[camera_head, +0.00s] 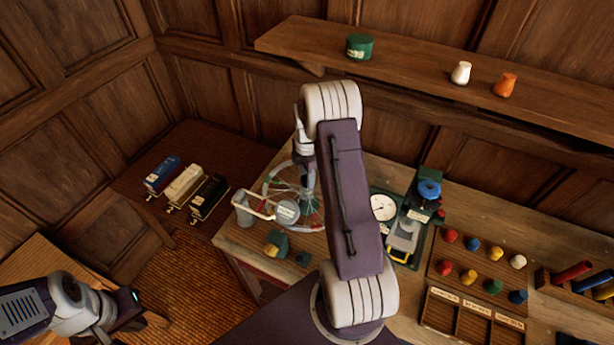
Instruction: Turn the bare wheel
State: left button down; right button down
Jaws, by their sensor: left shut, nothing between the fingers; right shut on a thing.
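The bare wheel (267,185), with a pale rim and thin spokes, is mounted at the left end of the wooden bench. My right arm reaches up and over, and its gripper (308,205) points down at the wheel's right side. It is shut on the wheel; the arm partly hides the contact, so I cannot tell which part is between the fingers. My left gripper (133,309) is shut and empty at the lower left, well away from the wheel.
A grey cup (243,208) and a green-and-yellow block (277,243) are close to the wheel. A white dial (383,207) and a blue-topped device (429,190) stand right of my arm. Several coloured knobs (472,244) lie further right. A shelf (420,77) runs above.

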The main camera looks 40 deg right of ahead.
jog(key=shift+w+r+n, duration=0.1)
jog(key=shift+n, duration=2)
jog(key=c, duration=0.9)
grip_release()
jog(key=shift+r+b, duration=0.2)
jog(key=shift+b, duration=0.1)
notch_tip(320, 180, up, 9)
jog(key=b, duration=0.2)
jog(key=shift+f, duration=0.2)
